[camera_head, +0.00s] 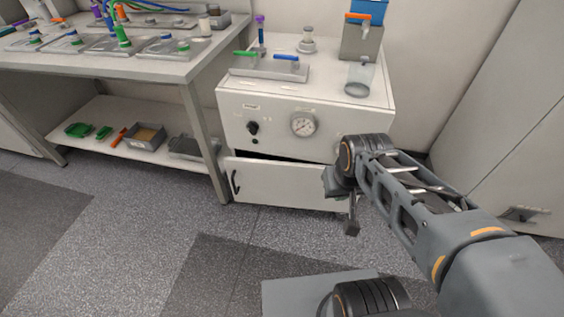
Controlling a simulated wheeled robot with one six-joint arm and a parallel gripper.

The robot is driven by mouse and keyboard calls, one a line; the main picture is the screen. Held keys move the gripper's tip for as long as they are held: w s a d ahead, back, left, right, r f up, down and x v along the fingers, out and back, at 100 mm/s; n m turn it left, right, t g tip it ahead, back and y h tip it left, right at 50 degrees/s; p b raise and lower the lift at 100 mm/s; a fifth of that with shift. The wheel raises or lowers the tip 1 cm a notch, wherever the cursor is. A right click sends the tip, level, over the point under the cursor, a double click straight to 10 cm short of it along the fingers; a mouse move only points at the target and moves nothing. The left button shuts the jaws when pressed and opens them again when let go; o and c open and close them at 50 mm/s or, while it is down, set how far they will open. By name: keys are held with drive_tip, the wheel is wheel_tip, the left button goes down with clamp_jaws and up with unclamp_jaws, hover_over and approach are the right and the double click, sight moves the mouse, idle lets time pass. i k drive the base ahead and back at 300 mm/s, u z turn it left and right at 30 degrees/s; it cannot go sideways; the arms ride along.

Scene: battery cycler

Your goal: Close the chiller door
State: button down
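The chiller (316,89) is a white cabinet with a black knob (253,127) and a round gauge (303,124) on its front. Its white door (285,184) is below, with a black curved handle (235,181) at its left end. A dark gap shows above the door's top edge, so it stands at least slightly open. My gripper (350,228) is in front of the door's right end, pointing down. Its wrist hides part of that end. Whether it touches the door and how its fingers stand cannot be made out.
On the chiller top are a tray (269,68) with green and blue valves, a grey bin (361,41) and a clear beaker (359,79). A workbench (133,67) with a lower shelf (110,120) stands left. A grey cabinet (500,130) is at right. The floor before the door's left part is clear.

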sight(260, 182)
drive_tip(key=z, duration=0.6)
drive_tip(key=i, duration=0.65)
drive_tip(key=u, duration=3.15)
